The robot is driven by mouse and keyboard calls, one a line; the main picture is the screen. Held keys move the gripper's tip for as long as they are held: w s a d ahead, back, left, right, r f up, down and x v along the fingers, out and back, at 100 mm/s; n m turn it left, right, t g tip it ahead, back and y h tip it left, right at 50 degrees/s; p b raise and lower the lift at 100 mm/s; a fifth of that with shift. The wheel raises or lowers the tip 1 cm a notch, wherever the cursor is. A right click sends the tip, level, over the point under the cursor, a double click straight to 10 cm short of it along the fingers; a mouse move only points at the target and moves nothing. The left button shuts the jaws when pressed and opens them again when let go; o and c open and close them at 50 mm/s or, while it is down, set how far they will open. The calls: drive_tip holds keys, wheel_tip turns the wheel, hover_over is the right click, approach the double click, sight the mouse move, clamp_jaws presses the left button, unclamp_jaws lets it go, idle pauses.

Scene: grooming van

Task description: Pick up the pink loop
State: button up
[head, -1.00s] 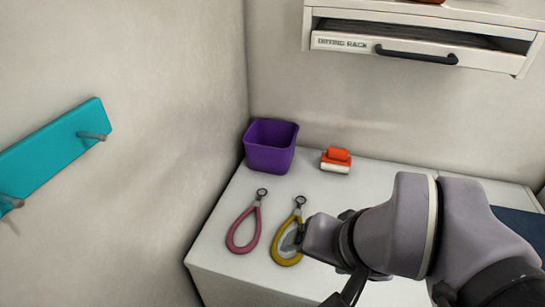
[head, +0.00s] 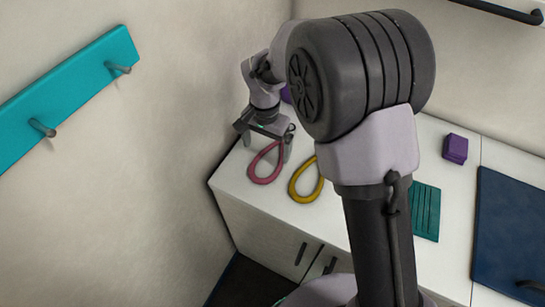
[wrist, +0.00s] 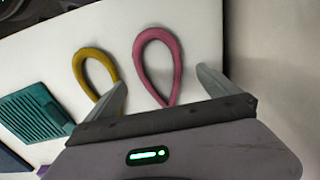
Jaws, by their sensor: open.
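The pink loop (head: 265,181) lies on the white counter near its left front corner. Its upper end is hidden behind my gripper in the head view. In the wrist view the pink loop (wrist: 178,62) shows between the two fingers, its narrow end running under the gripper body. My gripper (head: 268,147) is open and empty, pointing down over the narrow end of the loop. Whether the fingertips touch the counter I cannot tell. A yellow loop (head: 297,194) lies just right of the pink one; in the wrist view it (wrist: 78,66) is beside the left finger.

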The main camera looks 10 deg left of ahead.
sight(266, 167)
drive_tip(key=f, duration=0.2)
drive_tip(key=f+b, duration=0.1)
drive_tip(key=f, duration=0.1)
drive_tip(key=s+f+b, duration=0.1)
drive_tip(key=f, duration=0.1)
drive_tip(key=shift+f, duration=0.1)
drive_tip(key=shift+w, duration=0.1)
drive_tip(key=c, duration=1.4)
drive_tip(key=shift+r, duration=0.25)
